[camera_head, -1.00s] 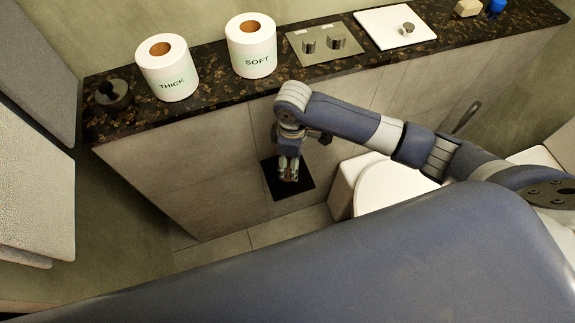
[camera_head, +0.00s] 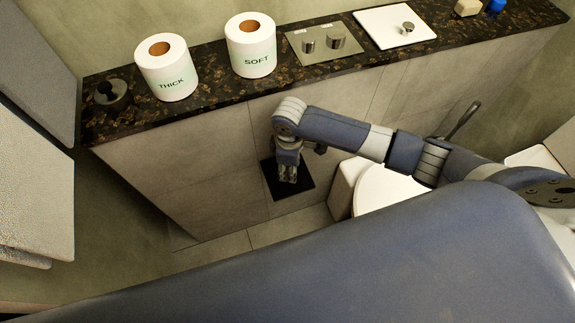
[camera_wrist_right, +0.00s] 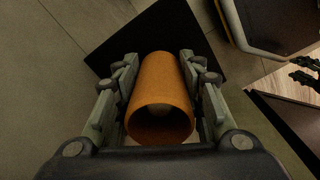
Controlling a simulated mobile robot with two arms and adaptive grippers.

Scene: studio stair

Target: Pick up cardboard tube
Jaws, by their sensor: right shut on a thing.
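The cardboard tube (camera_wrist_right: 160,82) is orange-brown. In the right wrist view it lies between the fingers of my right gripper (camera_wrist_right: 161,83), with an open end toward the camera and something pale inside. My right gripper is shut on the tube, one finger on each side. In the head view, my right gripper (camera_head: 288,180) points down in front of the black square (camera_head: 305,188) at the foot of the tiled wall. The tube cannot be made out there.
A dark stone ledge (camera_head: 213,97) runs above, holding a THICK roll (camera_head: 168,72), a SOFT roll (camera_head: 252,50), a round dark holder (camera_head: 112,96), a metal plate (camera_head: 323,48) and a white tray (camera_head: 395,30). A white toilet (camera_head: 385,190) stands close to the right.

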